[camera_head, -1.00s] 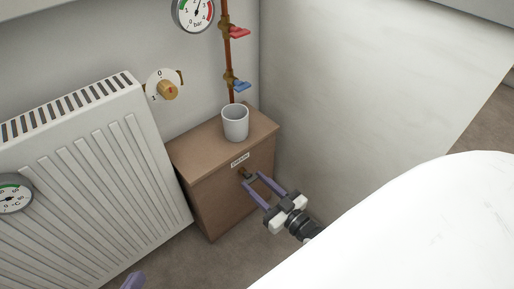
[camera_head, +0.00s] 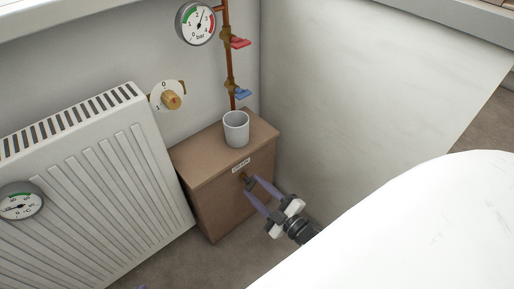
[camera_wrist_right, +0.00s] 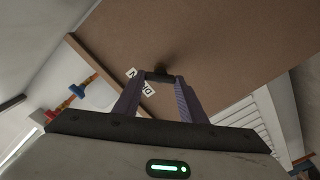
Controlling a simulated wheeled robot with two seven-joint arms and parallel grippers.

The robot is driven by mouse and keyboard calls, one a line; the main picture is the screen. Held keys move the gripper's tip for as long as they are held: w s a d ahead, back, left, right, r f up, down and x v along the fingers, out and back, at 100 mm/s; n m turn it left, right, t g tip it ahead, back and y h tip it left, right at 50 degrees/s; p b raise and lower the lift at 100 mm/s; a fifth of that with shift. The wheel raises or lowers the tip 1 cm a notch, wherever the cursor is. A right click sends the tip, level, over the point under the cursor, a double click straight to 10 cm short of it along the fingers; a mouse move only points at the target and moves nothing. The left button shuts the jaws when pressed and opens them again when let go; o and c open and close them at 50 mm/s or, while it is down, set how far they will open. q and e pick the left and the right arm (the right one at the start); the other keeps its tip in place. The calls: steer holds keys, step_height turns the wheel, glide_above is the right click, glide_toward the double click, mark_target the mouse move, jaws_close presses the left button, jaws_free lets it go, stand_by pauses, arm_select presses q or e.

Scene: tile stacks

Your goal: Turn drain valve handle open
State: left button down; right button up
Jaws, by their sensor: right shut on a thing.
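The drain valve (camera_head: 244,176) sticks out from the front of a brown cabinet (camera_head: 221,195), just below a white label (camera_head: 241,164). Its small dark handle (camera_head: 250,184) is between the fingertips of my right gripper (camera_head: 251,186), which is shut on it. In the right wrist view the dark handle (camera_wrist_right: 160,76) lies across between the two purple fingertips (camera_wrist_right: 161,79), and the label (camera_wrist_right: 139,81) is partly hidden by a finger. The handle's exact angle is hard to tell. Of my left gripper, only a tiny purple sliver (camera_head: 141,287) shows at the bottom edge.
A white cup (camera_head: 236,129) stands on the cabinet top. A radiator (camera_head: 90,190) is close on the left. Red (camera_head: 238,43) and blue (camera_head: 243,94) valve handles sit on the copper pipe above. A large white surface (camera_head: 420,225) fills the lower right.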

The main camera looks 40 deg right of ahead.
arm_select(q)
steer(key=shift+w, duration=0.1)
arm_select(e)
steer(key=shift+f+n, duration=0.15)
steer(key=shift+n, duration=4.45)
arm_select(q)
steer(key=shift+r, duration=0.15)
arm_select(e)
steer(key=o, duration=1.1)
steer(key=shift+c, duration=0.2)
steer(key=shift+s, duration=0.15)
arm_select(q)
steer(key=shift+s+a+f+g+y+p, duration=0.2)
steer(key=shift+a+f+y+p, duration=0.1)
steer(key=shift+f+p, duration=0.25)
steer(key=shift+s+a+f+g+y+p, duration=0.2)
steer(key=shift+a+f+p, duration=0.1)
steer(key=shift+f+p, duration=0.15)
arm_select(e)
steer(key=s, duration=1)
steer(key=shift+d, duration=0.35)
